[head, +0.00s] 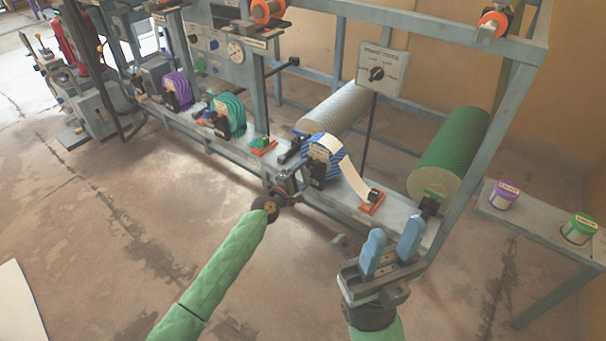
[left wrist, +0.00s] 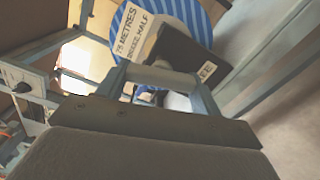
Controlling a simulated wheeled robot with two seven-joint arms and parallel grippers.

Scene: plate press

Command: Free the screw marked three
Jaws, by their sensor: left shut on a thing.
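No marking "three" can be read on any screw in either view. My left gripper (head: 291,180) is at the front edge of the bench, beside the blue-striped roll (head: 314,151). In the left wrist view its fingers (left wrist: 165,88) are shut on a pale grey rounded piece (left wrist: 160,76); I cannot tell whether this is the screw.
Purple (head: 178,90) and teal (head: 231,114) rolls stand further left on the bench. A pale strip (head: 352,181) runs to an orange base (head: 372,203). Large grey and green (head: 450,150) rollers lie behind. A frame post (head: 488,130) rises at right. Floor in front is clear.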

